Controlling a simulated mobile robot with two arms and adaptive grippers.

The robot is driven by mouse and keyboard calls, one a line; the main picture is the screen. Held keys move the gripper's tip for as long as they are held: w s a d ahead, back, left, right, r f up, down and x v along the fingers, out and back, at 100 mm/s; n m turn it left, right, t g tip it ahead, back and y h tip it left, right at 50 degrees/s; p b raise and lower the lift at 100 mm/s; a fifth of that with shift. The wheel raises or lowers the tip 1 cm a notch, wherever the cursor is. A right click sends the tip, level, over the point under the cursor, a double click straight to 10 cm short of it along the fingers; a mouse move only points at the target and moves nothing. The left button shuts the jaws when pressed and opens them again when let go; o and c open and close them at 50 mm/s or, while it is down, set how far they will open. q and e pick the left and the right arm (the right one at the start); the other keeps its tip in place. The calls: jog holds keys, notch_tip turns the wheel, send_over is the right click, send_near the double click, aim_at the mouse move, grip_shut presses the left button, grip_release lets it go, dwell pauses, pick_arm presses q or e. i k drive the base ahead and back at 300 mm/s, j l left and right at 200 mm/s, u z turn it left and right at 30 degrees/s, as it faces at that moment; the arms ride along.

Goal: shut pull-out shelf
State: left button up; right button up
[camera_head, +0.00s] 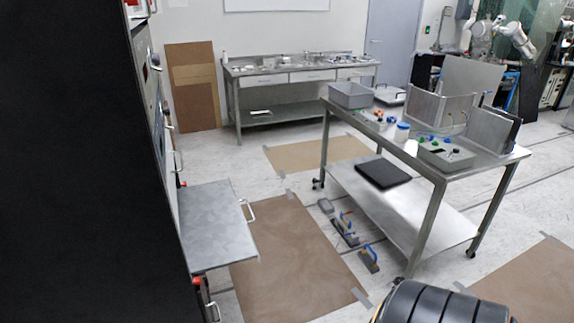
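The pull-out shelf (215,228) is a flat grey metal panel that sticks out to the right from the cabinet at the left. It is extended, and its top is bare. A light-coloured handle (248,211) is on its outer edge. The cabinet front (157,110) is seen at a steep angle, with several other handles above and below the shelf. Neither of my grippers is in view. A dark ribbed rounded part at the bottom right may be part of my own arm; no fingers show there.
A wheeled metal table (465,168) with bins and small items stands right of the shelf. Several hand tools (345,230) lie on the floor between them. Brown mats (290,250) cover part of the floor. A workbench (300,73) stands at the back wall.

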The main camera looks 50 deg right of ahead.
aim_at(215, 233)
jog(key=k+l+z, duration=0.15)
jog(key=l, duration=0.3)
jog(key=k+l+z, duration=0.1)
jog(key=l, duration=0.4)
jog(key=k+l+z, duration=0.15)
jog(key=l, duration=0.35)
jog(key=l+z, duration=0.1)
jog(key=l, duration=0.4)
